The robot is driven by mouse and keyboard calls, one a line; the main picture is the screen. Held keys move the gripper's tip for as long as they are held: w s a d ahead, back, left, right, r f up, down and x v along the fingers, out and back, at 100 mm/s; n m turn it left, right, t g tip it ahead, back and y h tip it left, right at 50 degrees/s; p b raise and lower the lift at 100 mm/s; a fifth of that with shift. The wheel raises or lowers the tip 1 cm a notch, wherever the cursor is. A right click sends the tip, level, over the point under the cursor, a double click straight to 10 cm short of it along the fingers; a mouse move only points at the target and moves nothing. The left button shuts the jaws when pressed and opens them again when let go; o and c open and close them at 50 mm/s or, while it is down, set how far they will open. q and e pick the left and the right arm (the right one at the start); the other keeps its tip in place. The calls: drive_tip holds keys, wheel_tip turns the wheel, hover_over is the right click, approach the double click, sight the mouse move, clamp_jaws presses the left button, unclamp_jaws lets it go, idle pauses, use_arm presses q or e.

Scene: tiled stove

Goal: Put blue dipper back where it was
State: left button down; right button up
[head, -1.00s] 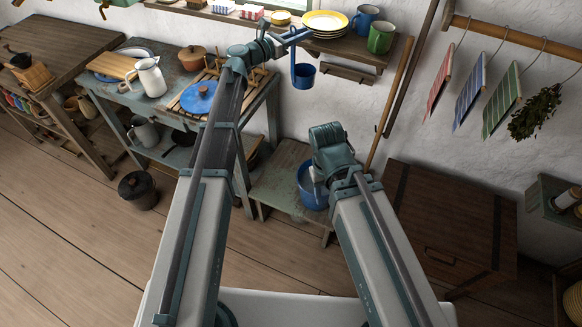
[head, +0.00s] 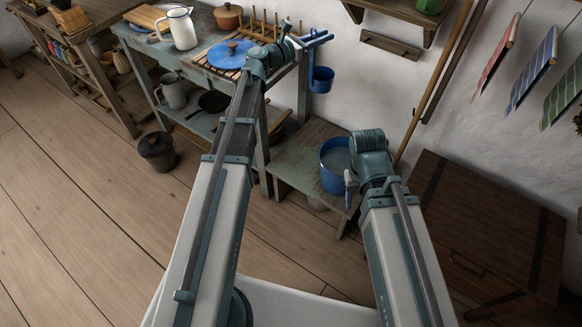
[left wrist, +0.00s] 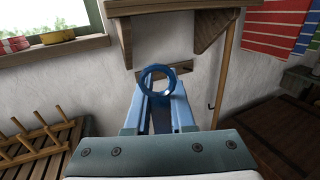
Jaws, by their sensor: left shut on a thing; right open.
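The blue dipper (head: 322,80) hangs cup-down from my left gripper (head: 312,40), which is shut on its handle in front of the wall. In the left wrist view a round blue ring of the dipper (left wrist: 157,80) shows at the tips of the left gripper (left wrist: 158,108). A short wooden wall board (head: 390,46) is to the right of the dipper; it also shows behind the ring in the left wrist view (left wrist: 182,68). The dipper looks apart from it. My right gripper (head: 350,186) is open beside the blue bucket (head: 333,152); its fingertips are hard to see.
The bucket stands on a low bench (head: 285,165). A worktable with a blue lid (head: 230,55) and a wooden rack (head: 262,30) is left of the dipper. A bracketed shelf (left wrist: 170,8) is above the board. A long pole (head: 432,85) leans on the wall right of it.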

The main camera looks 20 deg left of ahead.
use_arm(q)
drive_tip(key=s+a+f+n+t+y+b, duration=0.15)
drive_tip(key=s+a+f+b, duration=0.45)
drive_tip(key=f+b, duration=0.75)
drive_tip(key=s+a+f+n+t+y+b, duration=0.1)
drive_tip(key=s+a+f+y+b, duration=0.25)
drive_tip(key=a+f+b, duration=0.75)
drive_tip(key=s+a+f+n+t+y+b, duration=0.15)
drive_tip(key=s+a+f+b, duration=0.3)
drive_tip(key=f+b, duration=1.15)
drive_tip(key=w+d+f+b, duration=0.4)
drive_tip(key=w+d+f, duration=0.2)
drive_tip(key=w+d, duration=0.5)
drive_tip(key=shift+w+d+f+g, duration=0.15)
drive_tip(key=shift+w+d+g, duration=0.1)
drive_tip(key=shift+d+g, duration=0.1)
drive_tip(key=shift+h, duration=0.25)
drive_tip(key=shift+f, duration=0.15)
drive_tip(key=c, duration=0.8)
unclamp_jaws()
drive_tip(key=shift+o, duration=0.2)
